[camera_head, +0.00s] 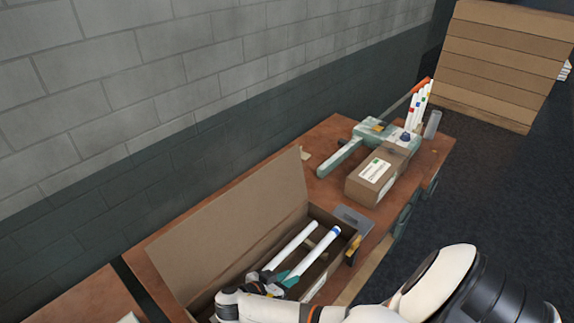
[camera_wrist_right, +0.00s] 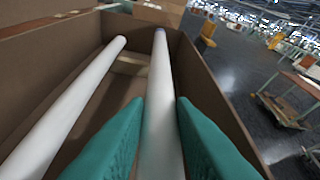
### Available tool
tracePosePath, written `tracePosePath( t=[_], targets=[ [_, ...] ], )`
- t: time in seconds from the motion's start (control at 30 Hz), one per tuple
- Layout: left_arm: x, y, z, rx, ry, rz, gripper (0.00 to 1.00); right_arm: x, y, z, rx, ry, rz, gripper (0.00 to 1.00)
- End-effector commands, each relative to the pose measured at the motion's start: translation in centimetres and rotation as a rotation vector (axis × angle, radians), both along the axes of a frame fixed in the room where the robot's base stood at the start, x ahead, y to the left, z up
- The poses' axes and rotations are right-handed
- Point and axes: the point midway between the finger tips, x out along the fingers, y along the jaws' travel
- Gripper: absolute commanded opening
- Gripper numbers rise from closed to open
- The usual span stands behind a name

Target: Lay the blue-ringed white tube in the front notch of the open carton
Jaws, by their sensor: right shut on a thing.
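The open carton (camera_head: 322,284) stands on the brown bench with its lid raised along the wall side. The blue-ringed white tube (camera_head: 318,254) lies lengthwise inside the carton's outline, on the front side, with its blue ring at the far end; it also shows in the right wrist view (camera_wrist_right: 162,85). My right gripper (camera_head: 283,281) is shut on this tube, one teal finger on each side in the wrist view (camera_wrist_right: 160,112). A cross support shows in the carton; whether the tube rests in its front notch is hidden. My left gripper is not in view.
A second white tube (camera_head: 294,246) lies in the carton towards the wall side. Beyond the carton are a grey plate (camera_head: 353,216), a closed labelled box (camera_head: 372,181), a pale green tool (camera_head: 342,156) and several upright tubes (camera_head: 418,105).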

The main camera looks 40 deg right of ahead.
Motion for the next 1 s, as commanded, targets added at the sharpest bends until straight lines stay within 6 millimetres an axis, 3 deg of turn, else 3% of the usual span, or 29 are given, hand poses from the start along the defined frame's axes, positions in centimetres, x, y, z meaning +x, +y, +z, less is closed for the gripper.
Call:
tracePosePath(
  t=[0.27,0.67,0.7,0.8,1.0],
  targets=[
    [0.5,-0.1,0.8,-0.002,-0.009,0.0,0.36,0.0,0.0,-3.1,0.0,0.002,0.0,0.0],
    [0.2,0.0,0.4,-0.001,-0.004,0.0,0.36,-0.1,0.0,-3.8,0.001,0.001,0.0,0.0],
    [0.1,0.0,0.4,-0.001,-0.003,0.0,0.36,-0.1,0.0,-3.8,0.001,0.001,0.0,0.26],
    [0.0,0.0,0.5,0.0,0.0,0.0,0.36,-0.1,0.0,-3.7,0.001,0.001,0.0,0.42],
    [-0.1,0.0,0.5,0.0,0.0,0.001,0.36,0.0,0.0,-3.7,0.001,0.001,0.0,0.45]
  ],
)
